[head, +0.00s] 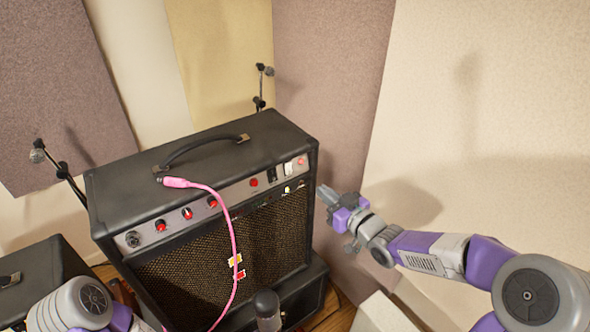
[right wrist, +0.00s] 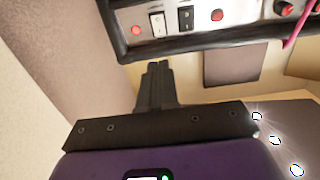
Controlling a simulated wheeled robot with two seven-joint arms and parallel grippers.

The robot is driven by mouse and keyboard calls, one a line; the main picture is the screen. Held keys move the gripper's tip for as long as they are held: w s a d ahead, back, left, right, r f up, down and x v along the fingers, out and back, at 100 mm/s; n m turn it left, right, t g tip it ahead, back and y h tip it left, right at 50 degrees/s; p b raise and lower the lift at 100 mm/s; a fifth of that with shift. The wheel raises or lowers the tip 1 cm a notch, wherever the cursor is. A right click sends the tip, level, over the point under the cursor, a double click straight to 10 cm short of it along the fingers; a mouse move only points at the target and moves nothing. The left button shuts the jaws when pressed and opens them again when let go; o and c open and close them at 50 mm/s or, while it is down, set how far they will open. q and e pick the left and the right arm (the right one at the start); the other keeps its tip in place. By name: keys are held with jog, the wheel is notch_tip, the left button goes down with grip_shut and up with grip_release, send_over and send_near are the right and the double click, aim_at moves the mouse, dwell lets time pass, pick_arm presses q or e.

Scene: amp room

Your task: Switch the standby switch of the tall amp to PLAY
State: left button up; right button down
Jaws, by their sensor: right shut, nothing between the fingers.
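The tall amp (head: 205,215) is a black cabinet with a woven grille and a silver control panel. Near the panel's right end are a white rocker switch (head: 288,167) and a black rocker switch (head: 271,173). The right wrist view shows the white switch (right wrist: 156,25) and the black switch (right wrist: 186,19) close up; their labels are too small to read. My right gripper (head: 324,192) is shut and empty, just right of the amp's front edge. In the right wrist view its fingertips (right wrist: 157,66) are apart from the panel, below the white switch. My left gripper is out of view.
A pink cable (head: 233,240) runs from the amp top down across the grille. A red lamp (right wrist: 137,30) and a red round part (right wrist: 217,15) flank the switches. Another black cabinet (head: 40,275) stands at left. Wall panels stand close behind and to the right.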

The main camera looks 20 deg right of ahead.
aim_at(289, 164)
jog(key=b+x, duration=0.1)
jog(key=x, duration=1.2)
jog(key=shift+w+a, duration=0.15)
jog(key=shift+w, duration=0.15)
